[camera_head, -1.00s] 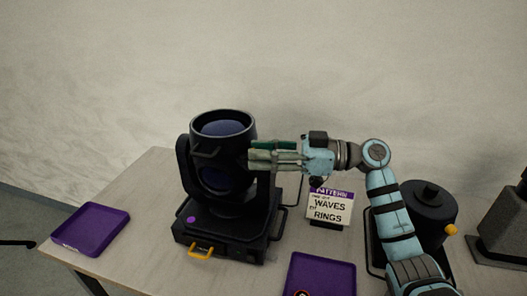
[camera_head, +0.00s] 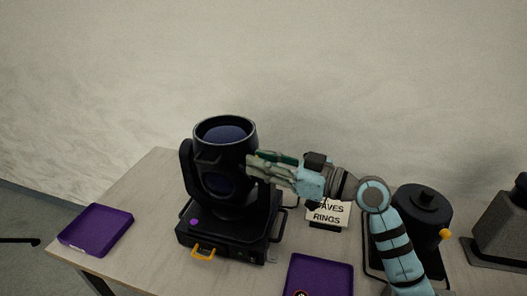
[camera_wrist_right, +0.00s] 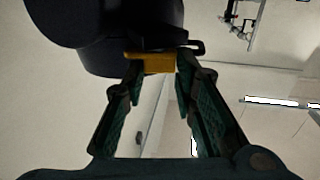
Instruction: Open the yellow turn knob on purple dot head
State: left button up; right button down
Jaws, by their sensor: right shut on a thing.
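The purple dot head (camera_head: 222,182) is a black moving-head light with a round lens barrel, upright on its base. A purple dot (camera_head: 193,222) marks the base. My right gripper (camera_head: 250,164) reaches in from the right, and its fingertips are against the barrel's right side. In the right wrist view, the yellow turn knob (camera_wrist_right: 150,63) sits between the fingertips of that gripper (camera_wrist_right: 156,66), which is shut on it. The black barrel (camera_wrist_right: 125,25) is just behind the knob. The knob is hidden in the head view. My left gripper is not in view.
A purple tray (camera_head: 98,230) lies at the table's left, another purple tray (camera_head: 320,275) at the front. A sign (camera_head: 328,214) stands behind my right arm, partly covered. A black canister-like fixture (camera_head: 422,212) with a yellow knob and a dark grey block (camera_head: 503,232) stand right.

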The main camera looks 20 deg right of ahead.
jog(key=shift+s+a+m+t+h+p, duration=0.2)
jog(key=shift+m+t+h+p, duration=1)
jog(key=shift+h+p, duration=0.5)
jog(key=shift+s+a+m+t+h+p, duration=0.1)
jog(key=shift+a+m+t+h+p, duration=0.1)
jog(key=shift+m+t+h+p, duration=1.1)
jog(key=shift+g+p, duration=0.3)
jog(key=shift+p, duration=0.15)
jog(key=c, duration=1.3)
grip_release()
jog(key=v, duration=1.2)
jog(key=shift+a, duration=0.15)
